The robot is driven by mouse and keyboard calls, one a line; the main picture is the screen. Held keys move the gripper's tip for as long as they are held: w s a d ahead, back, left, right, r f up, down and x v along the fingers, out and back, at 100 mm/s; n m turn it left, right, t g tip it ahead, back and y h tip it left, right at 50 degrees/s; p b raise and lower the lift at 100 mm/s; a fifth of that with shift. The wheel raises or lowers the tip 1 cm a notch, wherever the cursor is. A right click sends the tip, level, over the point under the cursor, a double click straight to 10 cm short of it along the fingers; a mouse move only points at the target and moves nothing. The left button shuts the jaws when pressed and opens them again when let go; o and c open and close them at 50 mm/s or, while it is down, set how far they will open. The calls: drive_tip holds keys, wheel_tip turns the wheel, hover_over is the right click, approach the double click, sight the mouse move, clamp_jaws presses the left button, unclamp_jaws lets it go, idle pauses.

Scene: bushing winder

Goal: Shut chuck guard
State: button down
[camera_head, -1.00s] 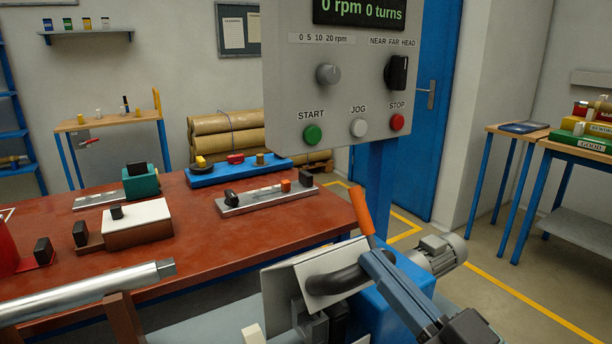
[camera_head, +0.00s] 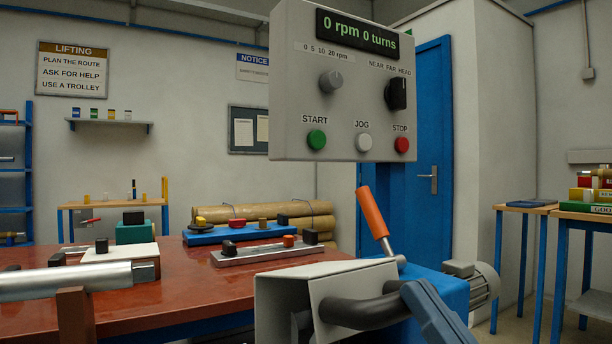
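A pale grey sheet-metal guard (camera_head: 296,283) stands at the bottom centre, on the machine beneath the control panel. Its sloping top and a side plate show. A thick dark curved bar (camera_head: 360,311) runs across its right side. What lies inside the guard is mostly hidden, and I cannot tell how far it is swung. A blue-grey part (camera_head: 438,316) crosses the lower right beside the bar's end; I cannot tell whether it is my arm. No gripper fingers can be made out.
An orange-handled lever (camera_head: 371,212) rises behind the guard, near a blue housing with a grey motor (camera_head: 484,284). The control panel (camera_head: 290,95) hangs above, reading 0 rpm. A steel shaft (camera_head: 65,282) lies at left before the red table (camera_head: 190,285). Floor shows at right.

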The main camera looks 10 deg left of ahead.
wheel_tip(320, 180, down, 6)
drive_tip(key=t+y+b, duration=0.1)
drive_tip(key=b, duration=1)
drive_tip(key=shift+f, duration=0.25)
drive_tip(key=shift+w+a, duration=0.1)
